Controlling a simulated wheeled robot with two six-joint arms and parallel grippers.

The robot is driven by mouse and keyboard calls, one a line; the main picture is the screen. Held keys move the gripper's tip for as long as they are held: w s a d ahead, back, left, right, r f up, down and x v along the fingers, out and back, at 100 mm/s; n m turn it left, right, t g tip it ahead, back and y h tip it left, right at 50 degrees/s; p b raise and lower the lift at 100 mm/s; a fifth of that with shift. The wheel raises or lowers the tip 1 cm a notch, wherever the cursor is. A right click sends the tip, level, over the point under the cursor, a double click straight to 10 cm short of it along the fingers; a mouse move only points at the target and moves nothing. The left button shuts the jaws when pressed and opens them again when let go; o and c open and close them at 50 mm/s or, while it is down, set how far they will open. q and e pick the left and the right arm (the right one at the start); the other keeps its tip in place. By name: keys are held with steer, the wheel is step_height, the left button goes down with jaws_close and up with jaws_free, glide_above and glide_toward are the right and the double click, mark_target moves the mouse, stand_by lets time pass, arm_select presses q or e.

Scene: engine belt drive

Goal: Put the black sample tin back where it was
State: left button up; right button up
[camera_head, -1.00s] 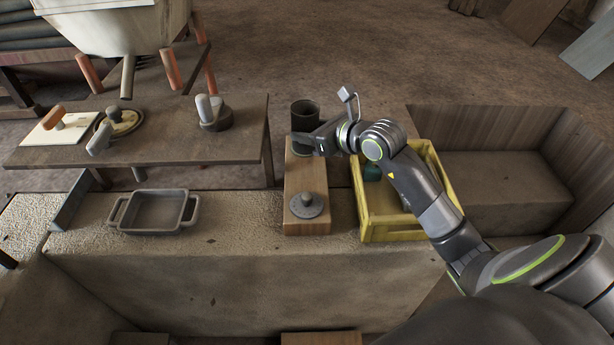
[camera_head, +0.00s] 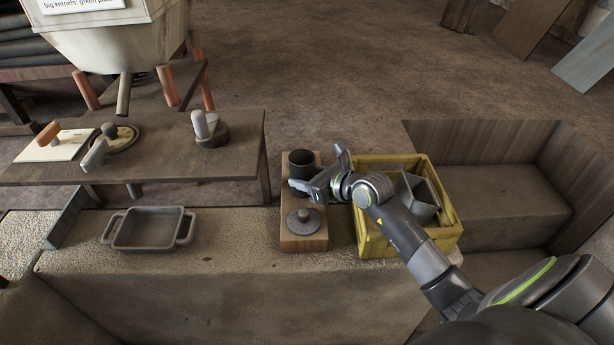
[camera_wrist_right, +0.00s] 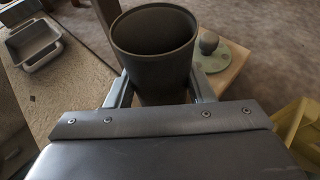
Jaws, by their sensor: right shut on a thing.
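The black sample tin (camera_head: 302,160) is an open, dark, upright cylinder at the back end of a wooden block (camera_head: 290,240). My right gripper (camera_head: 306,187) is shut on it. In the right wrist view the tin (camera_wrist_right: 155,45) is between the two fingers (camera_wrist_right: 160,92), with its open mouth up. The tin's base is hidden, so I cannot tell whether it touches the block. A grey round lid with a knob (camera_head: 304,221) lies on the block's front part; it also shows in the right wrist view (camera_wrist_right: 222,54). My left gripper is not in view.
A yellow crate (camera_head: 376,242) holding a grey box (camera_head: 419,197) stands right of the block, under my right arm. A grey handled tray (camera_head: 150,231) lies left on the stone bench (camera_head: 230,245). A wooden table (camera_head: 175,165) with handled items stands behind.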

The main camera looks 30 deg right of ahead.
steer(key=o, duration=1.1)
steer(key=shift+f, duration=0.1)
steer(key=shift+o, duration=0.2)
arm_select(q)
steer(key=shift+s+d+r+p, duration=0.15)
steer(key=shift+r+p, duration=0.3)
steer(key=shift+p, duration=0.25)
arm_select(e)
steer(key=v, duration=1.2)
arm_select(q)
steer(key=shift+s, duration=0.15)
